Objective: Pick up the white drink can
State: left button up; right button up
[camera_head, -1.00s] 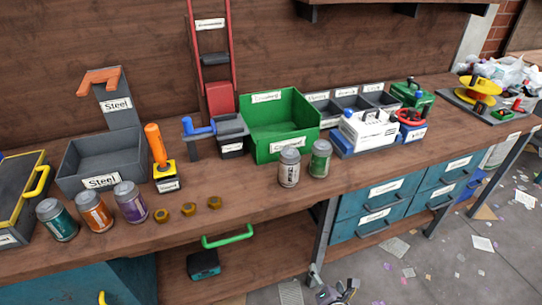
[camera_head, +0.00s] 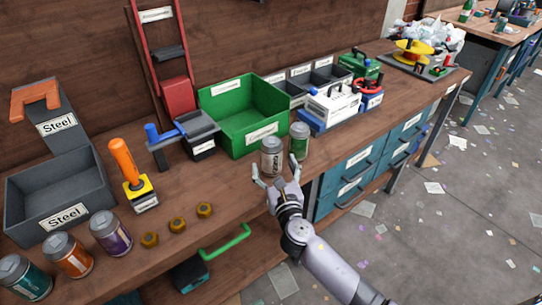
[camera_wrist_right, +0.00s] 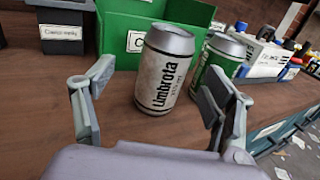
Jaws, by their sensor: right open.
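The white drink can (camera_head: 271,158) stands upright on the wooden workbench, in front of the green bin. In the right wrist view the white can (camera_wrist_right: 164,72) shows the dark lettering "Umbrota". My right gripper (camera_head: 276,178) is open, low at the bench's front edge, just short of the can. In the right wrist view its fingers (camera_wrist_right: 160,100) are spread, with the can beyond and between them, and nothing is held. A green can (camera_head: 299,141) stands close to the right of the white can. My left gripper is not in view.
The green bin (camera_head: 207,90) stands right behind the cans. Several hex nuts (camera_head: 177,225) lie to the left, with teal (camera_head: 24,279), orange (camera_head: 68,256) and purple (camera_head: 111,232) cans further left. The bench between the nuts and the white can is clear.

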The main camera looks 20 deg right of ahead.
aim_at(271, 152)
jog(key=w, duration=0.2)
jog(key=w+d, duration=0.1)
jog(key=w, duration=0.4)
jog(key=shift+d+f, duration=0.1)
jog(key=shift+d, duration=0.05)
jog(key=c, duration=0.9)
